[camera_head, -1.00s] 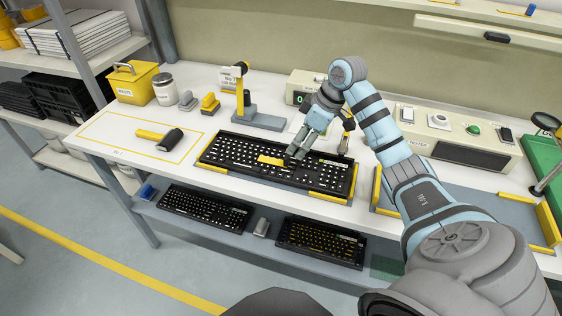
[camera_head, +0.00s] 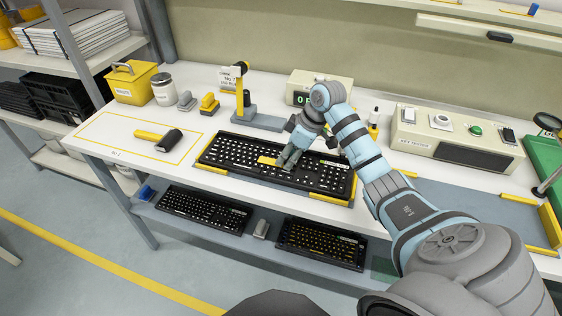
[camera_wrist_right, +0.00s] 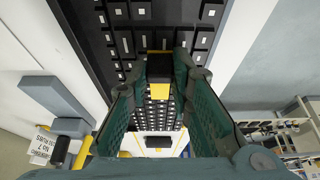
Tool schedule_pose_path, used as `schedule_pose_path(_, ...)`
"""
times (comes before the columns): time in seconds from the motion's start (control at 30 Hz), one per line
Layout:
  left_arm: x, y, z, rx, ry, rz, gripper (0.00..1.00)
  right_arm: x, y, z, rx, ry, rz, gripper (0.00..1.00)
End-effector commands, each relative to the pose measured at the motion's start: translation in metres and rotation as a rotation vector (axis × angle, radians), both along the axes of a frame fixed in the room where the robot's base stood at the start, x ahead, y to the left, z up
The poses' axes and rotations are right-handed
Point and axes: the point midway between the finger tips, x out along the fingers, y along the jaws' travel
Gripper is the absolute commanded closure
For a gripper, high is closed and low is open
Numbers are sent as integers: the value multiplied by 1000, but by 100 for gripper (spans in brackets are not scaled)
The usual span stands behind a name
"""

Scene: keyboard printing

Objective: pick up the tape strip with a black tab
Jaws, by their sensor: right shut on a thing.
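The tape strip (camera_head: 267,160) is yellow and lies over the keys of the black keyboard (camera_head: 230,150) on the bench. In the right wrist view its black tab (camera_wrist_right: 160,66) sits between the two green fingers, with the yellow part (camera_wrist_right: 158,91) beyond it. My right gripper (camera_head: 285,163) is down at the keyboard, shut on the tab end of the strip; it also shows in the right wrist view (camera_wrist_right: 160,75). In the head view the gripper hides the tab. My left gripper is not in view.
A brush with a yellow handle (camera_head: 152,135) lies in a marked area to the left. A grey stand with a yellow post (camera_head: 246,105) and a display box (camera_head: 315,85) stand behind the keyboard. A control box (camera_head: 455,140) stands to the right. Two keyboards (camera_head: 205,212) lie on the lower shelf.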

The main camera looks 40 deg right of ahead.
Motion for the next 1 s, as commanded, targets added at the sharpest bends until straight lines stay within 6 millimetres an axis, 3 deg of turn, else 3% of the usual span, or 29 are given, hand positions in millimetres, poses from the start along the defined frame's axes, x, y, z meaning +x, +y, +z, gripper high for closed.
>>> schedule_pose_path(0.23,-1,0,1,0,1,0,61,0,0,3,0,-2,1,94)
schedule_pose_path(0.37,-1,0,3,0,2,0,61,1,0,17,0,-2,1,94)
schedule_pose_path(0.47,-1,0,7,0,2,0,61,1,0,40,-1,-5,1,94)
schedule_pose_path(0.67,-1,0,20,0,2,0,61,1,0,119,0,-7,0,94)
schedule_pose_path(0.7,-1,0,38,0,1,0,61,0,0,140,0,-2,0,94)
schedule_pose_path(0.8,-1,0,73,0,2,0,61,0,0,174,0,0,-1,94)
schedule_pose_path(1.0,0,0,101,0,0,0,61,0,0,202,0,0,-1,94)
